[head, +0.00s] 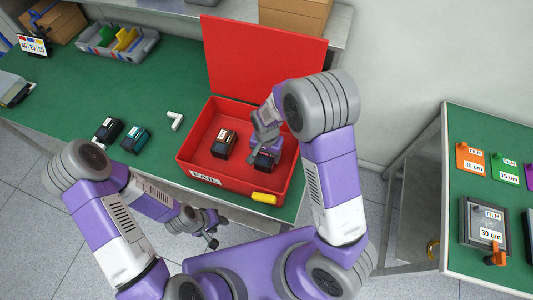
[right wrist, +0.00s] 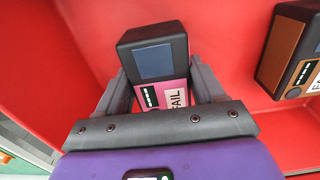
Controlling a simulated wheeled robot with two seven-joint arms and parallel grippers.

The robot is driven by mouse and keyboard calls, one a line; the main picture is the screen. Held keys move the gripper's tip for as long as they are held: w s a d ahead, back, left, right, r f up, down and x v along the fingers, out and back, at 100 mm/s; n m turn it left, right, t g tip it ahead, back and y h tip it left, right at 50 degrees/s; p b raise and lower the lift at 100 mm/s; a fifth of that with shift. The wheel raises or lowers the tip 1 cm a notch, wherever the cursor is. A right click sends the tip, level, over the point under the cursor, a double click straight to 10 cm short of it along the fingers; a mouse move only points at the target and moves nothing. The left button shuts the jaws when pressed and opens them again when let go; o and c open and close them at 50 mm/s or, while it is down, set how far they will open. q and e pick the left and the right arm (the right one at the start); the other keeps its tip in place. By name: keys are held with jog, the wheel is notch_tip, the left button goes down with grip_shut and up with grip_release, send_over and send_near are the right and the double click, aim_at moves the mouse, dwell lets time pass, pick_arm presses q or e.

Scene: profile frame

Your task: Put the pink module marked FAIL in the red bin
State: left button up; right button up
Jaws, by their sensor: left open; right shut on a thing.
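The red bin (head: 235,180) stands on the green bench with its lid (head: 262,60) raised and a FAIL label on its front. My right gripper (head: 264,152) is inside the bin's outline, toward its right side. It is shut on the pink module (right wrist: 180,92), whose FAIL label and dark screen show between the fingers in the right wrist view. In the head view the pink module (head: 265,161) is partly hidden by the gripper. I cannot tell whether it touches the bin floor. My left gripper (head: 210,232) is open and empty, in front of the bench edge.
An orange-brown module (head: 223,144) lies in the bin, left of my right gripper. A black module (head: 108,130), a teal module (head: 135,138) and a white piece (head: 175,121) lie on the bench to the left. A yellow part (head: 264,198) is at the bin's front right.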

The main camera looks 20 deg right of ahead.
jog(key=o, duration=1.2)
jog(key=shift+f, duration=0.1)
notch_tip(320, 180, up, 12)
jog(key=shift+r+p, duration=0.15)
jog(key=shift+p, duration=1.05)
